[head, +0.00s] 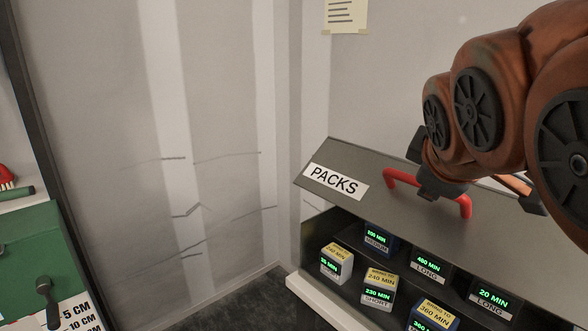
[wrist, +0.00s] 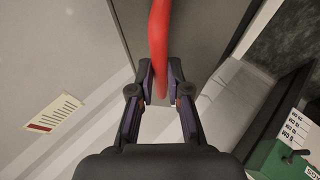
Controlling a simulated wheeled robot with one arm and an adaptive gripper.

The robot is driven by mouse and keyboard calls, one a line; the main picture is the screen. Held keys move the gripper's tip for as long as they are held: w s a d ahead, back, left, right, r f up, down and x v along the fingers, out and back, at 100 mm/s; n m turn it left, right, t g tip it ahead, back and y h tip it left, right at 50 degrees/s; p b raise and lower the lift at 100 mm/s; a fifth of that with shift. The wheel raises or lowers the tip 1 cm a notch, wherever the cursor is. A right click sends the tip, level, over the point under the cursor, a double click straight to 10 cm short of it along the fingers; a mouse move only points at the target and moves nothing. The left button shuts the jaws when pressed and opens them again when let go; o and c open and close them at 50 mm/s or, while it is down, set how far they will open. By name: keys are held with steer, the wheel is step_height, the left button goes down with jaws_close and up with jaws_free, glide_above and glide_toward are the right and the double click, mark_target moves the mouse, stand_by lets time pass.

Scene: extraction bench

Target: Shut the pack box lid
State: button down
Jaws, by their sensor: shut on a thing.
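The pack box lid (head: 377,197) is a grey slanted panel with a white PACKS label (head: 336,181) and a red bar handle (head: 465,205). The lid is raised, and the front of the pack box (head: 318,236) below it is open. My gripper (head: 436,190) is at the handle in the head view. In the wrist view my gripper (wrist: 161,85) is shut on the red handle (wrist: 158,45), which passes between its two fingers. The lid (wrist: 203,28) also shows behind the handle there. Part of the lid is hidden behind my arm in the head view.
A green case (head: 38,262) with a dark handle is at the far left. A cracked grey wall (head: 215,130) stands behind, and dark floor (head: 262,305) lies between.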

steer(key=c, duration=1.1)
jaws_free()
steer(key=shift+c, duration=0.2)
steer(key=shift+r, duration=0.2)
step_height(320, 180, up, 10)
steer(key=shift+f, duration=0.15)
